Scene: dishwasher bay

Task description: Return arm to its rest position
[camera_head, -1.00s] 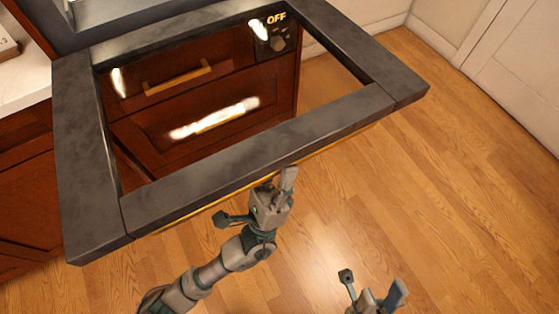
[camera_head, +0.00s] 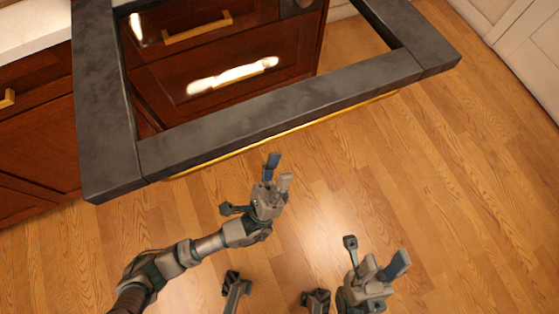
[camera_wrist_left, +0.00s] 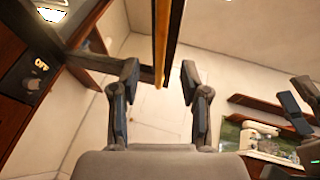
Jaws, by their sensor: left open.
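My left arm (camera_head: 185,256) reaches in from the lower left in the head view. My left gripper (camera_head: 278,171) is open and empty, with bare floor showing around its fingers. It sits below the front edge of the dark grey frame (camera_head: 270,117), with a gap in the picture. In the left wrist view both fingers of my left gripper (camera_wrist_left: 157,85) stand apart with nothing between them. My right gripper (camera_head: 384,263) is at the lower right of the head view. Its fingers are spread and hold nothing.
The grey frame has a brass-coloured strip (camera_head: 290,131) along its underside. Brown drawers (camera_head: 225,60) show through its opening. White cabinets (camera_head: 530,50) stand at the upper right. Wooden floor (camera_head: 480,190) is clear on the right. A small "OFF" display (camera_wrist_left: 41,65) shows in the wrist view.

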